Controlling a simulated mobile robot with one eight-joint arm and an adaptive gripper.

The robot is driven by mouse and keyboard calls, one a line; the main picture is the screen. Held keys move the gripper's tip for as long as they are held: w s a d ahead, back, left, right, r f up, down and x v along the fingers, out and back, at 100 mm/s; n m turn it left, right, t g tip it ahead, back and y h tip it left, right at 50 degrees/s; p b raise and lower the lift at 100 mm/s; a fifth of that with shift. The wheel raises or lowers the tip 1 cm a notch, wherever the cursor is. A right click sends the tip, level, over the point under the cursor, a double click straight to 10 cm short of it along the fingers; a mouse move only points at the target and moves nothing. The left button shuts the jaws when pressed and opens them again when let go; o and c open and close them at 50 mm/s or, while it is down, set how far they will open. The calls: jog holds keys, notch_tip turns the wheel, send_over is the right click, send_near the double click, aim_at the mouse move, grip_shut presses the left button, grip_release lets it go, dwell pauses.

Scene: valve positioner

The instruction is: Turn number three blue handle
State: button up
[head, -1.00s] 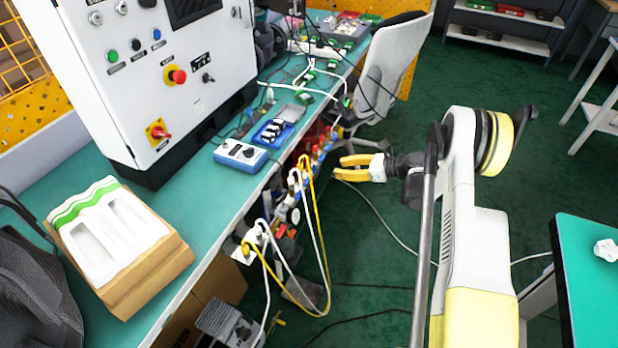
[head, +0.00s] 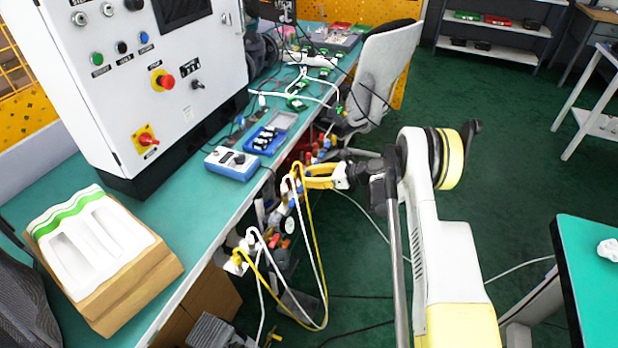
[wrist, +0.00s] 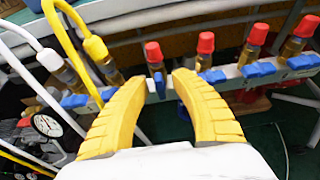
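The valve manifold (wrist: 185,90) is a pale bar with a row of blue handles across the wrist view. No handle number is readable. The third blue handle from the left (wrist: 160,84) hangs below a red-capped fitting (wrist: 153,52), between and slightly beyond my yellow fingertips. My gripper (wrist: 160,78) is open, with one finger on each side of that handle; whether either touches it I cannot tell. In the head view my gripper (head: 308,176) is beside the bench edge at the manifold, whose handles are mostly hidden there.
A white hose (wrist: 20,35) and a yellow hose (wrist: 65,45) rise at the manifold's left, near my left finger. A pressure gauge (wrist: 46,124) sits lower left. The bench (head: 190,215) overhangs the valves. Open green floor (head: 480,165) lies to the right.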

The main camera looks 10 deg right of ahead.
grip_shut()
jog(key=shift+s+n+t+h, duration=0.1)
jog(key=shift+n+t+h, duration=0.4)
jog(key=shift+n, duration=0.5)
grip_release()
jog(key=v, duration=1.2)
